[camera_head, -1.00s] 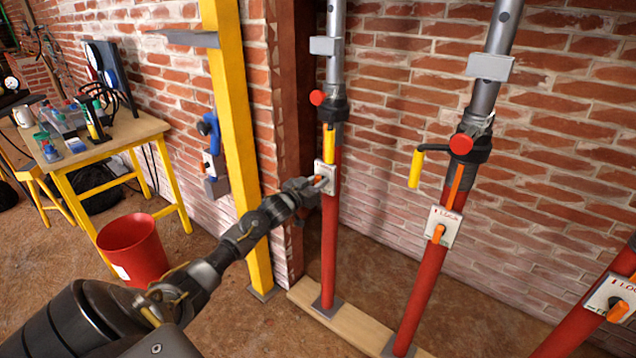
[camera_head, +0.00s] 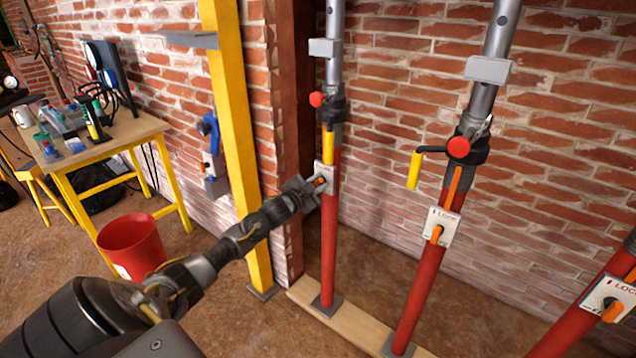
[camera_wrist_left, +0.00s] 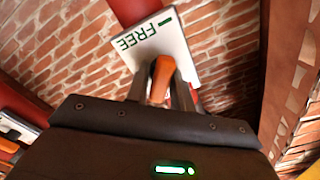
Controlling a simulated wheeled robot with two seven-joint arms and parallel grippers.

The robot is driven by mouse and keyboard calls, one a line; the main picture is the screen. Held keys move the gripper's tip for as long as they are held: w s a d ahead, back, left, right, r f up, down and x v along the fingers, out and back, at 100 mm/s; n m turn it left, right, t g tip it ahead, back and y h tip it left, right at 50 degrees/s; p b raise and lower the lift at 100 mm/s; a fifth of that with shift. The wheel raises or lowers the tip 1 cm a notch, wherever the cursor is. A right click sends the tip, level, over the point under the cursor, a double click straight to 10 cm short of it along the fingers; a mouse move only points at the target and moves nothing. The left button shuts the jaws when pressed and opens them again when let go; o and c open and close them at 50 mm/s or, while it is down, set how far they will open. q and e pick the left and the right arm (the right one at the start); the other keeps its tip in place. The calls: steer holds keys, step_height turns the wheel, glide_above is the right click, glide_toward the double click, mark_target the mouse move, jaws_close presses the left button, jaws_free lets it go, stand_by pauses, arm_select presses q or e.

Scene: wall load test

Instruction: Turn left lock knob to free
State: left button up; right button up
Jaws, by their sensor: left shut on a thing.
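The left lock knob (camera_wrist_left: 162,78) is orange and sits on a white plate (camera_wrist_left: 165,40) on the left red prop (camera_head: 329,240). In the left wrist view the plate's green word FREE shows at its upper left, tilted. My left gripper (camera_head: 319,183) is at the plate and shut on the knob, with a finger on each side of it in the wrist view. In the head view the orange knob shows only as a small tip at the gripper. My right gripper is in neither view.
A middle prop (camera_head: 424,270) has its own orange knob (camera_head: 436,234) by a LOCK label, and a third prop plate (camera_head: 609,298) is at the right edge. A yellow post (camera_head: 237,150), a red bucket (camera_head: 131,246) and a workbench (camera_head: 105,136) stand left. A plank (camera_head: 350,326) lies under the props.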

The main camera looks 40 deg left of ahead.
arm_select(q)
steer(key=m, duration=0.2)
steer(key=shift+m, duration=0.4)
steer(key=m, duration=0.2)
steer(key=shift+d+f+m, duration=0.1)
steer(key=shift+f+m, duration=0.05)
steer(key=shift+m, duration=0.25)
steer(key=m, duration=0.3)
steer(key=shift+b, duration=0.3)
steer(key=shift+f+m, duration=0.1)
steer(key=shift+m, duration=0.7)
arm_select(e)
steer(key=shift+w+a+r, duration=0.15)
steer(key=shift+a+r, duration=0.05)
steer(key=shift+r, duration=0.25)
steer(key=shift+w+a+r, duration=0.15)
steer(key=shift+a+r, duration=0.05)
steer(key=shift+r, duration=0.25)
arm_select(q)
steer(key=o, duration=0.8)
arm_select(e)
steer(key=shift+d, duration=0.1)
arm_select(q)
steer(key=shift+s, duration=0.1)
